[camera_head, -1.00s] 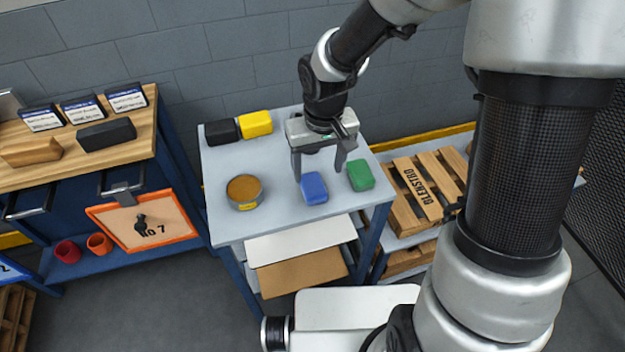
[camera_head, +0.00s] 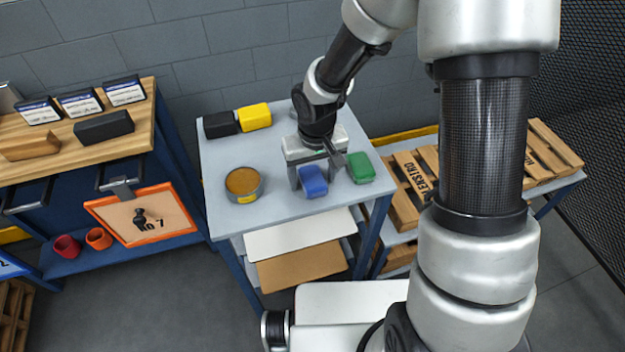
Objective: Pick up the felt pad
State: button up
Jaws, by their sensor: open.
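Nothing here is clearly marked as the felt pad, and I cannot tell which item it is. A blue block (camera_head: 313,183) lies near the front of the grey table (camera_head: 222,212). My gripper (camera_head: 316,175) is open and low over the table, with its fingers at either side of the blue block's far part. I cannot tell whether they touch it. A green block (camera_head: 360,167) lies just right of the right finger. A yellow block (camera_head: 254,117) and a black block (camera_head: 220,125) sit at the back left. My gripper and wrist hide the table behind them.
A round tin (camera_head: 243,185) with a brown top stands left of my gripper. A wooden workbench (camera_head: 60,143) with boxes is at the left. Wooden pallets (camera_head: 412,182) lie on a lower shelf at the right. The table's front left is clear.

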aim_at(313, 177)
jog(key=shift+f+b, duration=0.25)
jog(key=shift+b, duration=0.05)
jog(key=c, duration=1.2)
jog(key=shift+r+p, duration=0.45)
jog(key=shift+r, duration=0.15)
notch_tip(313, 177, up, 9)
jog(key=p, duration=0.1)
jog(key=shift+r, duration=0.2)
